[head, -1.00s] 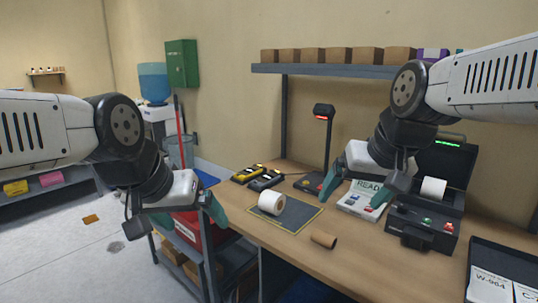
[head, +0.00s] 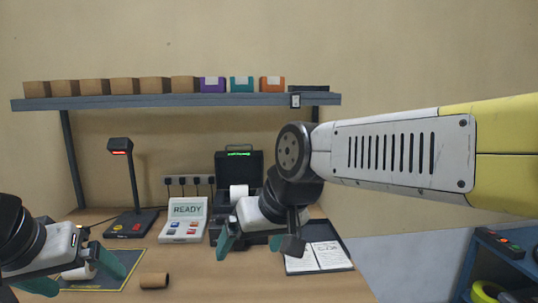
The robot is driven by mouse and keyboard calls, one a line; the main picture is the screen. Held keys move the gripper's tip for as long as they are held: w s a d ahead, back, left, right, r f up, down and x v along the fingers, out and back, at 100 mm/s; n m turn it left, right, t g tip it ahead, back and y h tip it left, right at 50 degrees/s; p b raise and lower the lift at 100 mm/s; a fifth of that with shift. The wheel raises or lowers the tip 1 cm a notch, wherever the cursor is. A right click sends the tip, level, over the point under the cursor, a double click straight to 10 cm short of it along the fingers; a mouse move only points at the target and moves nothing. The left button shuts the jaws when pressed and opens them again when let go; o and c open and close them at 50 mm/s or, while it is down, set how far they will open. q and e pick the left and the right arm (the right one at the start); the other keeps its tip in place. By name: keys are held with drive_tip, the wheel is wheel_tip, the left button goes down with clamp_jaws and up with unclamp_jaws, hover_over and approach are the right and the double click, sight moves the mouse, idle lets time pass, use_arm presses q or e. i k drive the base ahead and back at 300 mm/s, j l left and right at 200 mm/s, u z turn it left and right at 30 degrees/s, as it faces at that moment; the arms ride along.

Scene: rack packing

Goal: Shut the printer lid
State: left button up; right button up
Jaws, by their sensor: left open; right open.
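The black printer (head: 222,205) stands on the bench, partly hidden by my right gripper and arm. Its lid (head: 240,168) stands up open at the back, with a green lit strip near the top. A white roll (head: 238,192) sits in the printer's open body. My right gripper (head: 252,242) is open in front of the printer, with teal fingers pointing down; it covers much of the printer's front. I cannot tell whether it touches the printer. My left gripper (head: 78,274) is open at the lower left, over a mat and apart from the printer.
A display reading READY (head: 184,218) stands left of the printer. A scanner stand (head: 130,180) is further left. A brown tube (head: 154,281) lies in front. A black tray (head: 330,257) with white sheets is at right. A shelf (head: 180,102) with boxes hangs above.

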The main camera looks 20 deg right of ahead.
sight(244, 167)
drive_tip(key=z, duration=0.55)
drive_tip(key=l+u, duration=0.1)
drive_tip(key=l, duration=1.05)
drive_tip(key=k+l+u, duration=0.15)
drive_tip(key=l, duration=1.05)
drive_tip(key=k+l+u, duration=0.15)
drive_tip(key=l, duration=0.4)
drive_tip(key=i+l+u, duration=0.1)
drive_tip(key=l, duration=0.35)
drive_tip(key=i+l+u, duration=0.1)
drive_tip(key=l, duration=0.4)
drive_tip(key=i+l+u, duration=0.1)
drive_tip(key=l, duration=0.4)
drive_tip(key=i+l+u, duration=0.3)
drive_tip(key=i+l, duration=0.75)
drive_tip(key=i+j, duration=0.15)
drive_tip(key=i, duration=0.15)
drive_tip(key=i+j, duration=0.2)
drive_tip(key=i+u, duration=0.05)
drive_tip(key=i, duration=0.05)
